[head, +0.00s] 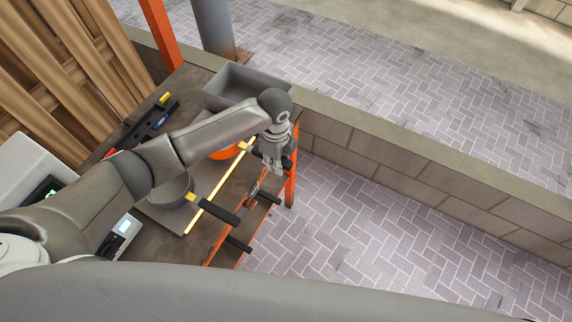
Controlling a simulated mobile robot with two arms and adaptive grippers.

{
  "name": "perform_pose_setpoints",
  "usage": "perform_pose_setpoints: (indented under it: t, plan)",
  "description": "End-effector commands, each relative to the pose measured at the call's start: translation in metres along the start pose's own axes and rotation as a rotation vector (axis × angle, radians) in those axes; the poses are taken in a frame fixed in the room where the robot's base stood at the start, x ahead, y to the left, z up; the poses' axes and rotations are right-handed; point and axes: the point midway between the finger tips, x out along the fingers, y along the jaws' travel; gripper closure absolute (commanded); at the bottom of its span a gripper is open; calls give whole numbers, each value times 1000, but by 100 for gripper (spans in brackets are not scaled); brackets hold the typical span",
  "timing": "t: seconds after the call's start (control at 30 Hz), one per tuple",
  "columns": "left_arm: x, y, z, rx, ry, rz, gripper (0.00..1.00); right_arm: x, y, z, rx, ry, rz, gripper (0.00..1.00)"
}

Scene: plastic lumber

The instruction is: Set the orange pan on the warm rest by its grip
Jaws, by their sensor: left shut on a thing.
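The orange pan (224,153) is on the table's right part, mostly hidden behind my left forearm. Its handle runs right, with a yellow collar and a black grip. My left gripper (274,166) points down near the table's right edge and is shut on the black grip. A flat grey plate with a yellow front strip (209,201) lies under the pans and may be the warm rest; I cannot tell whether the orange pan touches it. My right gripper is not in view.
A grey pan (170,194) with a black handle (215,209) stands left of the orange one. A grey open bin (238,83) stands at the back. A low block wall (400,170) runs behind; paving right is clear.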

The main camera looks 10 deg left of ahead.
Motion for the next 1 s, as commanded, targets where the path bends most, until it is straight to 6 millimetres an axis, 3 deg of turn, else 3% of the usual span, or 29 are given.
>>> perform_pose_setpoints:
  t: [0.53,0.7,1.0]
  plan:
    - [5,-1,54,-2,-4,-2,100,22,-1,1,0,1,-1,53]
    - [19,0,50,0,-1,0,100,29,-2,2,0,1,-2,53]
    - [28,-1,50,0,0,-1,100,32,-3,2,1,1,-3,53]
